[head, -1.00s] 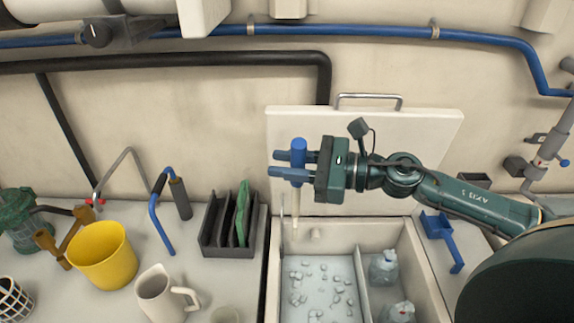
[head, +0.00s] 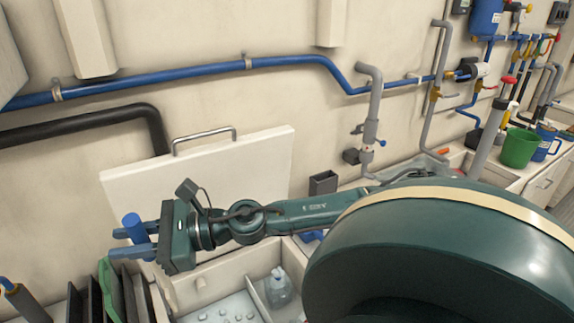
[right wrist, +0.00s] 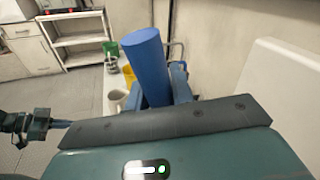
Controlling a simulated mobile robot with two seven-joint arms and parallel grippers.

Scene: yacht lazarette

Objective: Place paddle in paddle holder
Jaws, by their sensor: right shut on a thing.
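My right gripper (head: 133,242) is shut on the blue upright handle of the paddle (head: 132,224). The handle also stands between the fingers in the right wrist view (right wrist: 145,52). The paddle's lower part is not clearly seen now. A dark open-topped box (head: 323,183), which may be the paddle holder, stands by the wall, right of the raised lid and well to the right of the gripper.
A white lid (head: 215,180) with a metal handle stands open behind my right forearm. The ice bin (head: 205,280) lies below, with a bottle (head: 278,286) in its side compartment. A dark slotted rack (head: 92,298) is at lower left. Grey pipe (head: 370,120) rises beyond the box.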

